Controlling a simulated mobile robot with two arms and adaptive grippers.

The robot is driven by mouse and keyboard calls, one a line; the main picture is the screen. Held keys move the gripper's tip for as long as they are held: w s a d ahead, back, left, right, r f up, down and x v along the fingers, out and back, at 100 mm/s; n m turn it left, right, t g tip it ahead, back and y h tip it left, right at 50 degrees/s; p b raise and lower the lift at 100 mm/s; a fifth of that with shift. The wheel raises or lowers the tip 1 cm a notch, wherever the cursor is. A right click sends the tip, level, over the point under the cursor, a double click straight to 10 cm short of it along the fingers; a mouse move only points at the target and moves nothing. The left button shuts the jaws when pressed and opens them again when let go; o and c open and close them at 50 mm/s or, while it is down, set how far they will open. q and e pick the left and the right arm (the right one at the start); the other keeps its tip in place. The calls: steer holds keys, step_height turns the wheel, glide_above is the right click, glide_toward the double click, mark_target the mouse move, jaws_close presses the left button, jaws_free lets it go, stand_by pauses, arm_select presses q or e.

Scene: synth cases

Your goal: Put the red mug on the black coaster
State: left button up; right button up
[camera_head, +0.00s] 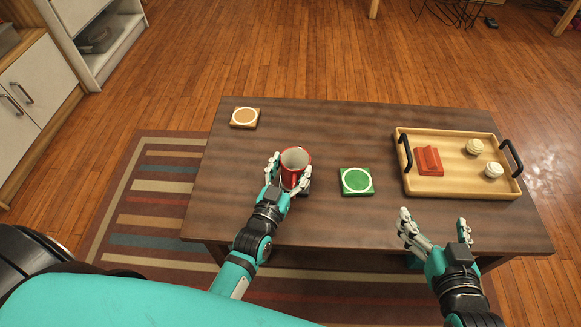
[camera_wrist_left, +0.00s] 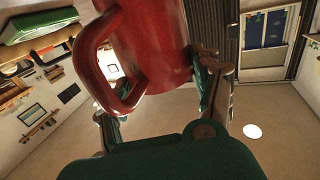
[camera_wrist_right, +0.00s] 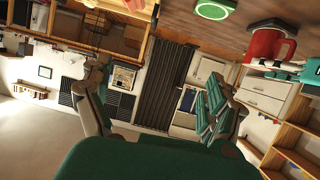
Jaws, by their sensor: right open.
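The red mug (camera_head: 296,180) is upright near the table's front edge, left of centre. My left gripper (camera_head: 287,172) is shut on it, with fingers on both sides; the mug's handle (camera_wrist_left: 90,65) faces the left wrist camera. The black coaster (camera_head: 306,190) is directly under the mug and mostly hidden by it. In the right wrist view the mug (camera_wrist_right: 263,46) meets the dark coaster (camera_wrist_right: 270,24) at its base; I cannot tell whether a thin gap remains. My right gripper (camera_head: 435,222) is open and empty near the table's front right.
A green coaster (camera_head: 356,181) lies right of the mug. An orange-brown coaster (camera_head: 245,117) is at the back left. A wooden tray (camera_head: 442,187) with black handles holds a red object (camera_head: 428,160) and two pale round things (camera_head: 475,147) at right. The table's back middle is clear.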

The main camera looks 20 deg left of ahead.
arm_select(q)
steer(key=o, duration=0.5)
steer(key=shift+c, duration=0.2)
steer(key=shift+r, duration=0.15)
steer(key=shift+s, duration=0.3)
steer(key=s+a+r+m+g+p, duration=0.1)
steer(key=s+g, duration=0.4)
steer(key=s, duration=0.3)
steer(key=s+a+g+p, duration=0.1)
steer(key=s+g, duration=0.5)
steer(key=s, duration=0.3)
steer(key=shift+s+a+r+m, duration=0.2)
steer(key=shift+s+r+m, duration=0.05)
steer(key=shift+r+m, duration=0.15)
arm_select(e)
steer(key=s+d+f+g+h, duration=0.1)
steer(key=s+d+f+g, duration=0.2)
steer(key=s+f+g, duration=0.3)
steer(key=shift+s+d+f+h, duration=0.15)
steer(key=shift+s+f+h, duration=0.25)
steer(key=shift+s+f, duration=0.55)
steer(key=shift+s+r, duration=0.2)
